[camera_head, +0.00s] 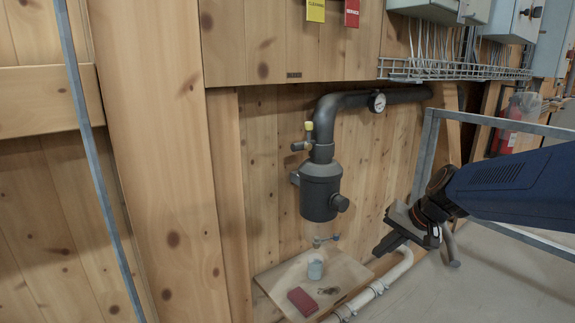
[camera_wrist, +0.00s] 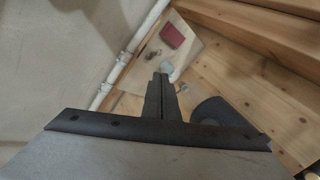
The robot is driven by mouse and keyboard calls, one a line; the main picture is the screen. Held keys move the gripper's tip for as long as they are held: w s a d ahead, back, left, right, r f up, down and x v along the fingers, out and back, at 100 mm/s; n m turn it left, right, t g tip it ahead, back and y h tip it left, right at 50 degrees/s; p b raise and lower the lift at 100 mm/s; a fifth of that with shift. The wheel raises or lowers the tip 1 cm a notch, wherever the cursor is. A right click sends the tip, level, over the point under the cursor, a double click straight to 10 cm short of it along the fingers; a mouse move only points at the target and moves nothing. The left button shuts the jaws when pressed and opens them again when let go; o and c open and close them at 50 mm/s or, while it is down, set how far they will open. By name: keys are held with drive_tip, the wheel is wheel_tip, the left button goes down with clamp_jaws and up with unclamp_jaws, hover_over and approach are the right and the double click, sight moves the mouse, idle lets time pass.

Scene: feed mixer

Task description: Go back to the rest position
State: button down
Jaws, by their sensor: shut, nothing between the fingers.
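My gripper (camera_head: 384,247) is at the right of the head view, on the end of my blue arm. It hangs in the air, to the right of the wooden shelf (camera_head: 346,272) and the dark pipe fitting. In the wrist view my gripper (camera_wrist: 161,77) points toward the shelf, its two dark fingers together with nothing between them. It appears apart from everything around it.
A white pipe (camera_head: 372,292) runs along the shelf. A metal frame (camera_head: 425,155) stands behind my gripper.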

drive_tip(key=s+d+n+h, duration=0.2)
drive_tip(key=s, duration=1)
drive_tip(key=s+d+f+n+h, duration=0.1)
drive_tip(key=s+n+h, duration=0.1)
drive_tip(key=s, duration=1)
drive_tip(key=shift+d+n, duration=0.3)
drive_tip(key=shift+d, duration=0.05)
